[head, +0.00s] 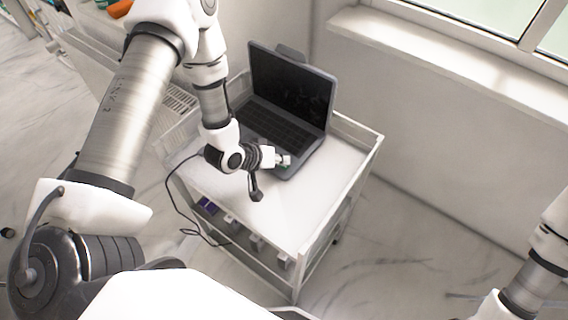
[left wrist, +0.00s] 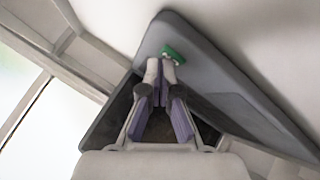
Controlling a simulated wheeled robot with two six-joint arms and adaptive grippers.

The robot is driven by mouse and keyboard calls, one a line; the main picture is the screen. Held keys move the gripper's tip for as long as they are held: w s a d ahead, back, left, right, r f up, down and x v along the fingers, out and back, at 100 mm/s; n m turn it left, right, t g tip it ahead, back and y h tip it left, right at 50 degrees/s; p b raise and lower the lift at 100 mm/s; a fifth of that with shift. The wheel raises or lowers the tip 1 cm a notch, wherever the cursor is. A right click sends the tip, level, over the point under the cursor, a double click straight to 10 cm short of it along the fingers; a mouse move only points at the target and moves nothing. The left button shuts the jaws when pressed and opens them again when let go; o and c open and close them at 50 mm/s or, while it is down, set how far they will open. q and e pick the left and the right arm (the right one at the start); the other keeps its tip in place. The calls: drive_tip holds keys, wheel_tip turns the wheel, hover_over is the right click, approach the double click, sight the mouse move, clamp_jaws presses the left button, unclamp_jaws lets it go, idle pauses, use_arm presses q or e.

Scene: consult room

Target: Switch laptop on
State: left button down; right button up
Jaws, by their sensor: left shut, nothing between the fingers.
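An open laptop (head: 262,128) stands on a white cart (head: 349,157); its raised screen (head: 290,85) is dark. My left gripper (head: 284,160) is at the front corner of the laptop's base, its fingers pointing right. In the left wrist view my left gripper (left wrist: 161,66) is shut and empty, its tips over the grey laptop surface (left wrist: 235,85). A small green patch (left wrist: 174,54) shows right at the tips; I cannot tell what it belongs to, nor whether the tips touch the laptop. My right gripper is out of view.
The cart's top is bare in front of the laptop, with a raised rim at the back and right. A dark cable (head: 172,190) hangs off its left side. Items lie on the lower shelf (head: 246,234). A wall with a window ledge (head: 440,62) stands behind.

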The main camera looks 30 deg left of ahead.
sight(282, 166)
use_arm(q)
drive_tip(key=shift+r+p, duration=0.6)
drive_tip(key=shift+r, duration=0.15)
wheel_tip(282, 166, up, 6)
drive_tip(key=p, duration=0.4)
drive_tip(key=shift+p, duration=0.3)
